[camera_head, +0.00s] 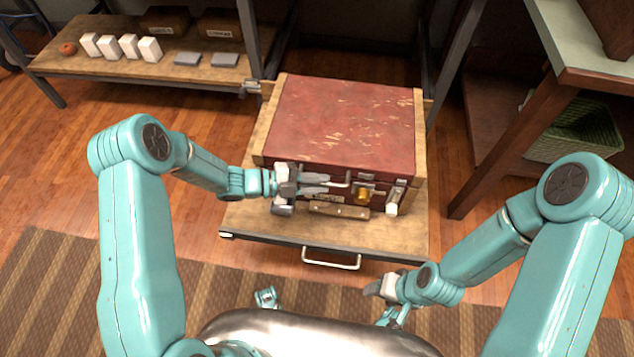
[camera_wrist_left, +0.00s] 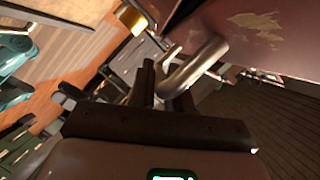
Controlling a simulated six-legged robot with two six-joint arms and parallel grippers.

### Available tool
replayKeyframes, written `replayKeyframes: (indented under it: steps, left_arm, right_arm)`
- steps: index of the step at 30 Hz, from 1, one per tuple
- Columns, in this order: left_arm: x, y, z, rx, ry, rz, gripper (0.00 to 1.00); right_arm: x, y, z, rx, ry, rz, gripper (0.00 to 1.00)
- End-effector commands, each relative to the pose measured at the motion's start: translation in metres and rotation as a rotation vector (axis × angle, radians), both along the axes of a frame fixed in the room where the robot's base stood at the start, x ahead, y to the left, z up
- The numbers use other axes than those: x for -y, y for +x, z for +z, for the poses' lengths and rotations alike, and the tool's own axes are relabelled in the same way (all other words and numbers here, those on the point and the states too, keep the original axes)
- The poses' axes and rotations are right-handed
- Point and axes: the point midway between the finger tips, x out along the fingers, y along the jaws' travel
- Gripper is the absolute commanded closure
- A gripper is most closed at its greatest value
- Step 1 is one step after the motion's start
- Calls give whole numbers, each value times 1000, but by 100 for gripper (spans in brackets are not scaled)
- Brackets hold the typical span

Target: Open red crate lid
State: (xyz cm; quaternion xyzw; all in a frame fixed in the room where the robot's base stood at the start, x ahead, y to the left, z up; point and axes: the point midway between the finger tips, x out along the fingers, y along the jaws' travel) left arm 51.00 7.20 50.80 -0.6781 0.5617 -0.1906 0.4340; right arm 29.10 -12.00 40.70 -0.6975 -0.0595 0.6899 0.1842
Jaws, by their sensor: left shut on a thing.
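The red crate (camera_head: 330,188) sits on a wooden drawer top, its scuffed red lid (camera_head: 345,120) lying closed. My left gripper (camera_head: 318,184) is at the crate's front, just under the lid's front edge. In the left wrist view its fingers (camera_wrist_left: 163,92) are shut on a bent metal handle (camera_wrist_left: 200,62), beside the red lid surface (camera_wrist_left: 250,25). A brass-coloured latch piece (camera_head: 363,194) is on the crate's front, right of the gripper. My right gripper (camera_head: 380,288) is low, in front of the drawer and away from the crate; its jaws are too small to judge.
The wooden drawer top (camera_head: 255,222) has a pull handle (camera_head: 331,261) at its front. A low shelf (camera_head: 85,62) with white boxes stands back left. A table (camera_head: 580,85) stands at right, with a green basket (camera_head: 580,140) below it. A striped rug (camera_head: 60,280) covers the front floor.

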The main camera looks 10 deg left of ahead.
Motion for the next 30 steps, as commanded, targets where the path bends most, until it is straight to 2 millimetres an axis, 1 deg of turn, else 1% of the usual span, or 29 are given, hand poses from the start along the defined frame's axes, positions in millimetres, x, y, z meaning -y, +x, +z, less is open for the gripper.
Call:
replayKeyframes:
  steps: [1,5,8,12,15,18,21,24,30]
  left_arm:
    - [0,2,16,-12,-1,0,100]
    - [0,7,47,-82,-1,0,100]
    - [0,14,76,-153,0,0,100]
    - [0,27,113,-258,0,0,100]
    - [-1,38,137,-331,0,0,100]
    - [0,49,156,-397,0,0,100]
    - [0,60,170,-455,1,0,100]
    - [-1,69,182,-453,-2,1,100]
    - [-1,82,196,-453,-1,2,100]
  right_arm:
    - [0,0,11,0,0,0,44]
    - [0,0,33,0,0,0,44]
    - [0,0,52,0,0,0,44]
    - [0,0,78,0,0,0,44]
    - [0,0,94,0,0,0,44]
    - [0,0,106,0,0,0,44]
    - [0,0,114,0,0,0,44]
    - [0,0,118,0,0,0,44]
    - [0,0,123,0,0,0,44]
